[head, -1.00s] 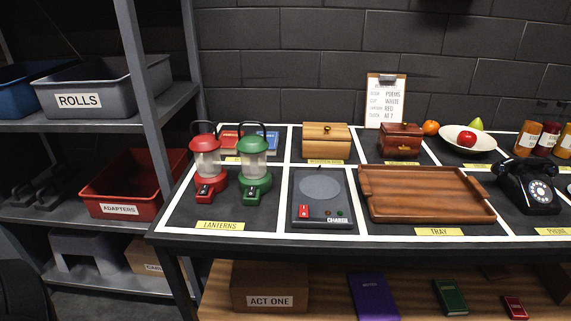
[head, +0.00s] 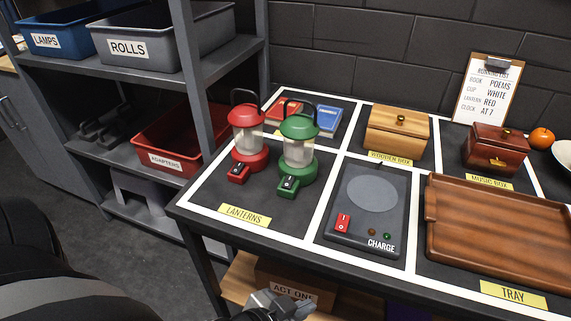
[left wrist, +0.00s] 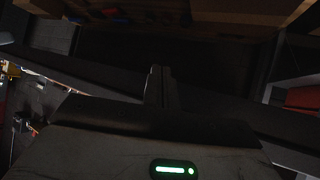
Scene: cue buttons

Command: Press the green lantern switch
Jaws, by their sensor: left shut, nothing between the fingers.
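The green lantern (head: 298,150) stands on the dark table in the square labelled LANTERNS. Its green switch block with a black rocker (head: 288,187) sits at its front foot. The red lantern (head: 249,138) stands close to its left, with a red switch block (head: 238,173). My left gripper (head: 268,300) is at the bottom edge of the head view, lower than the tabletop and in front of the table. Its fingers are shut and empty in the left wrist view (left wrist: 159,86). The lanterns are not recognisable in the dark left wrist view. My right gripper is not in view.
The table's white-taped front edge (head: 290,238) lies between my left gripper and the lanterns. A charge pad (head: 378,240) is right of the green lantern, then a wooden tray (head: 490,225). A grey shelf rack (head: 190,70) is at the left.

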